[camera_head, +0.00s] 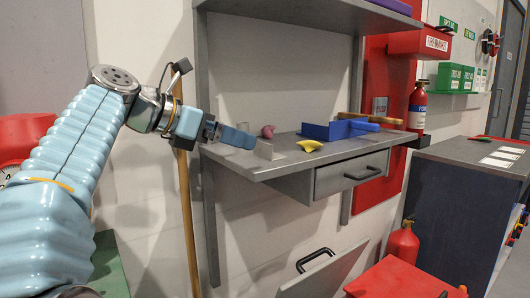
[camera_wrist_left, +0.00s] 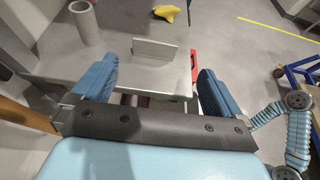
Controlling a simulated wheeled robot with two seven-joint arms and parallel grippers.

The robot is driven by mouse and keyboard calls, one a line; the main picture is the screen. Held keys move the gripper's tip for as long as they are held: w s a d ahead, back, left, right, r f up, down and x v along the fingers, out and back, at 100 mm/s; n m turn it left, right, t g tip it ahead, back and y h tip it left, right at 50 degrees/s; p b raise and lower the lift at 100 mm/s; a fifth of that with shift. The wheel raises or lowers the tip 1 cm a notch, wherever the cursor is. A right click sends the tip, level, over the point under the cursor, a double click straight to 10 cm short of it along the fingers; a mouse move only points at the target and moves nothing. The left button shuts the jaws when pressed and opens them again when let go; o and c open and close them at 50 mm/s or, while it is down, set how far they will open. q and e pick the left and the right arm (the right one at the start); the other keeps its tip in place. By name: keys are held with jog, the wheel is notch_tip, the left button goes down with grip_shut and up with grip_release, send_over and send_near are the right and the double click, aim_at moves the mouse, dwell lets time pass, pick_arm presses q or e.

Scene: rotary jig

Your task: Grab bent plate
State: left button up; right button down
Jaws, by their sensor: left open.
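The bent plate (camera_head: 264,149) is a small grey metal piece with an upright face. It stands near the front left of the grey shelf table (camera_head: 345,150). In the left wrist view the bent plate (camera_wrist_left: 155,52) lies ahead, between the lines of the two blue fingers. My left gripper (camera_head: 238,137) comes in from the left, just beside the plate in the head view. In the left wrist view my left gripper (camera_wrist_left: 157,70) is open with nothing between its fingers, and the plate appears beyond the fingertips. My right gripper is not in view.
A grey cylinder (camera_wrist_left: 86,22) stands left of the plate in the wrist view. A yellow piece (camera_head: 310,146), a pink piece (camera_head: 268,131) and a blue holder (camera_head: 328,131) are on the table. A wooden pole (camera_head: 186,210) stands by my left arm.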

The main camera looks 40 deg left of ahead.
aim_at(262, 144)
pick_arm(q)
jog(key=x, duration=0.9)
jog(key=shift+w+a, duration=0.35)
jog(key=c, duration=1)
